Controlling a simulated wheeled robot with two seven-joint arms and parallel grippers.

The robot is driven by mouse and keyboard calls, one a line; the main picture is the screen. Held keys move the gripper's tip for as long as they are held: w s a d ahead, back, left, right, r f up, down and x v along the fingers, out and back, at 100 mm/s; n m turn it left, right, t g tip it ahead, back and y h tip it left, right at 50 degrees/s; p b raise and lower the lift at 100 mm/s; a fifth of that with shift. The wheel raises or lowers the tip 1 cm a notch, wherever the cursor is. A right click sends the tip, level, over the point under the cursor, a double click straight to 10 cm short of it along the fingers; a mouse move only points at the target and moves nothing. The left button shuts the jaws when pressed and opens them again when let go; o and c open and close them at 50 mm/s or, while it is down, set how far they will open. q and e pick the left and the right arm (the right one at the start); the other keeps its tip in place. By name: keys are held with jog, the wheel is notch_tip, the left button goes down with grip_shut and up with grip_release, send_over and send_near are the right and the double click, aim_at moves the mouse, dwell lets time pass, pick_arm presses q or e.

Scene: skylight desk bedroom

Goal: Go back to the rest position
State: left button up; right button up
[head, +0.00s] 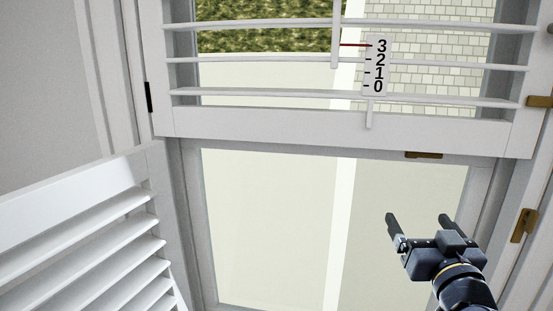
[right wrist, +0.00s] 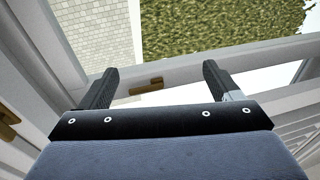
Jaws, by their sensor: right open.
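My right gripper (head: 418,218) is at the lower right of the head view, in front of the lower window pane. Its two dark fingers are apart with nothing between them. In the right wrist view the open fingers (right wrist: 158,80) point toward the window frame, and a brass catch shows between them. My left gripper is in neither view.
A closed louvred shutter (head: 330,126) with a scale marked 0 to 3 (head: 377,66) covers the upper window. A lower shutter (head: 90,240) stands swung open at left. Brass fittings (head: 424,155) (head: 524,225) sit near my right gripper. The lower pane (head: 270,220) is uncovered.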

jog(key=s+a+f+g+y, duration=0.4)
jog(key=s+f+g, duration=0.3)
jog(key=f, duration=0.6)
jog(key=shift+s+a, duration=0.3)
jog(key=shift+s, duration=0.85)
jog(key=s+a+f+g, duration=0.1)
jog(key=s+f+g, duration=0.1)
jog(key=s, duration=0.2)
jog(key=s+f+g, duration=0.2)
jog(key=s+f, duration=0.1)
jog(key=s+a+f+g+y, duration=0.1)
jog(key=s+f+g, duration=0.1)
jog(key=s+f, duration=0.1)
jog(key=shift+s+a+f+m+g, duration=0.1)
jog(key=shift+s+a+m+g, duration=0.05)
jog(key=shift+s, duration=0.3)
jog(key=shift+s+a+f+m+g, duration=0.1)
jog(key=shift+s+a+m+g, duration=0.05)
jog(key=shift+s, duration=0.25)
jog(key=shift+c, duration=0.3)
